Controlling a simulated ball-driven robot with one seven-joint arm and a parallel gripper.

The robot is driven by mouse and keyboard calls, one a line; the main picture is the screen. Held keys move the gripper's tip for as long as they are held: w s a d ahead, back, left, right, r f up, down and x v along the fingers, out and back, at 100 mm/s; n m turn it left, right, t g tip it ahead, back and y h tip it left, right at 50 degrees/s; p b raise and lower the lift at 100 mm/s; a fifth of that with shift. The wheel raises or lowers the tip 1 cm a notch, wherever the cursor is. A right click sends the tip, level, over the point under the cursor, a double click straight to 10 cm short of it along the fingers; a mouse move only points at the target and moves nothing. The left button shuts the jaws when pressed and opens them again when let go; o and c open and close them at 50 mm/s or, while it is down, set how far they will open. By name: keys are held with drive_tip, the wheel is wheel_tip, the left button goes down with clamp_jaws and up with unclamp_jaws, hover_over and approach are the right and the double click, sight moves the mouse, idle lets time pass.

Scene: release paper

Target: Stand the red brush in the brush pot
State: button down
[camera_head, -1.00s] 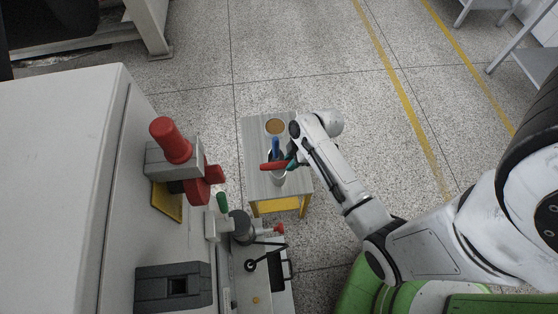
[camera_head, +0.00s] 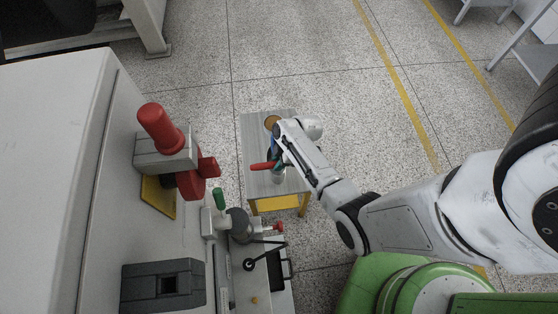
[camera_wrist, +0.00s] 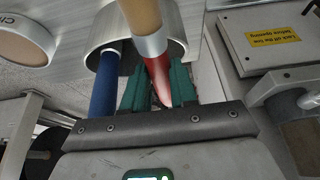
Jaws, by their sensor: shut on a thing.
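My gripper (camera_wrist: 157,90) has green fingers shut on the red brush (camera_wrist: 157,72), which shows a tan part beyond a silver ferrule. In the head view the brush's red part (camera_head: 262,166) sticks out left of my gripper, lying nearly level. The silver brush pot (camera_wrist: 98,38) is just beyond the fingers in the wrist view, with a blue handle (camera_wrist: 104,85) in its mouth. The brush crosses in front of the pot's mouth; I cannot tell whether any part is inside. In the head view my arm hides much of the pot.
A small grey-topped table (camera_head: 254,130) bears these things. A round container with a tan top (camera_head: 271,122) stands at its back, and a pale cylinder (camera_head: 279,177) near its front. A machine with red parts (camera_head: 160,128) is to the left. Open floor lies behind the table.

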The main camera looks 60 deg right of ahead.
drive_tip(key=shift+f+b, duration=0.45)
drive_tip(key=c, duration=0.9)
unclamp_jaws()
drive_tip(key=shift+r, duration=0.1)
drive_tip(key=shift+r+p, duration=0.5)
drive_tip(key=shift+p, duration=0.1)
drive_tip(key=p+v, duration=0.2)
drive_tip(key=v, duration=1)
drive_tip(key=s+a+r+m+g+h, duration=0.2)
drive_tip(key=s+a+r+m, duration=0.6)
drive_tip(key=a, duration=0.7)
wheel_tip(320, 180, up, 3)
drive_tip(key=shift+s+r+h, duration=0.2)
drive_tip(key=shift+s+h, duration=0.3)
drive_tip(key=shift+s, duration=0.5)
